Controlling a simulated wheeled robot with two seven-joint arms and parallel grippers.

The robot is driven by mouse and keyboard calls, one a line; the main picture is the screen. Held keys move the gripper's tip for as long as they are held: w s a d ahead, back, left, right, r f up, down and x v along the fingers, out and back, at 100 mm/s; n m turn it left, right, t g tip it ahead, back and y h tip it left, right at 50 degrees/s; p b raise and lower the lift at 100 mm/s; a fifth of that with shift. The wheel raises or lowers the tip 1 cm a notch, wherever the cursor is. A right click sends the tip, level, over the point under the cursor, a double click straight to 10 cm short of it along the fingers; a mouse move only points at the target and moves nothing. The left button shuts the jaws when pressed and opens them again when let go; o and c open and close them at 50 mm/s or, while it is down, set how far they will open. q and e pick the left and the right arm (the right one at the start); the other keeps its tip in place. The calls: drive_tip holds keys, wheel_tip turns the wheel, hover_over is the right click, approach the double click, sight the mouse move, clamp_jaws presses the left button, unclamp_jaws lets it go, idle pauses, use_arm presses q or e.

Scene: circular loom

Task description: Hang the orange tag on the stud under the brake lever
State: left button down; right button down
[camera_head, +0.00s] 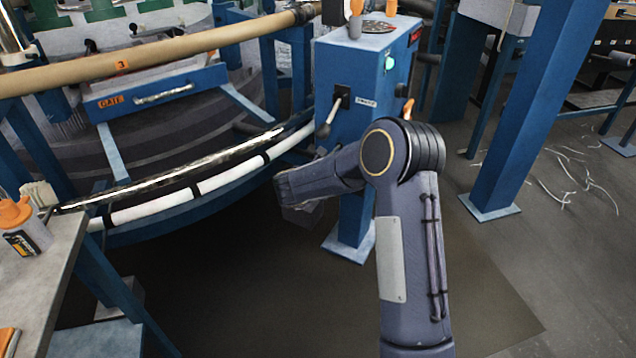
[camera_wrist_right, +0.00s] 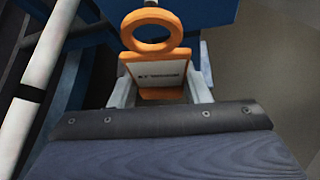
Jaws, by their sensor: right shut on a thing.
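The orange tag (camera_wrist_right: 158,72) shows in the right wrist view, with a round ring at its top and a pale printed label. My right gripper (camera_wrist_right: 160,92) is shut on the tag's body, and the ring stands clear beyond the fingers. In the head view the tag is hidden by my right arm. The brake lever (camera_head: 331,116) sticks out of the blue console (camera_head: 365,75) and slants down to a dark knob. My right wrist is below and to the left of it. I cannot make out the stud. My left gripper is not in view.
The curved rail with white sleeves (camera_head: 235,178) runs left of the console, below a long tan roller (camera_head: 150,60). A grey table (camera_head: 50,285) with an orange-topped bottle (camera_head: 24,228) is at left.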

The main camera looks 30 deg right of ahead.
drive_tip(key=shift+w+d, duration=0.15)
drive_tip(key=shift+d, duration=0.05)
idle(0.4)
drive_tip(key=shift+w+d, duration=0.4)
drive_tip(key=shift+d, duration=0.35)
drive_tip(key=shift+w+d, duration=0.15)
drive_tip(key=shift+d, duration=0.05)
drive_tip(key=shift+f+b, duration=0.2)
drive_tip(key=shift+b, duration=0.2)
idle(0.6)
drive_tip(key=c, duration=0.7)
unclamp_jaws()
drive_tip(key=shift+a, duration=0.15)
drive_tip(key=f+v, duration=0.1)
drive_tip(key=v, duration=0.7)
drive_tip(key=shift+s+a+r, duration=0.2)
drive_tip(key=shift+s+a, duration=0.1)
drive_tip(key=shift+a, duration=0.1)
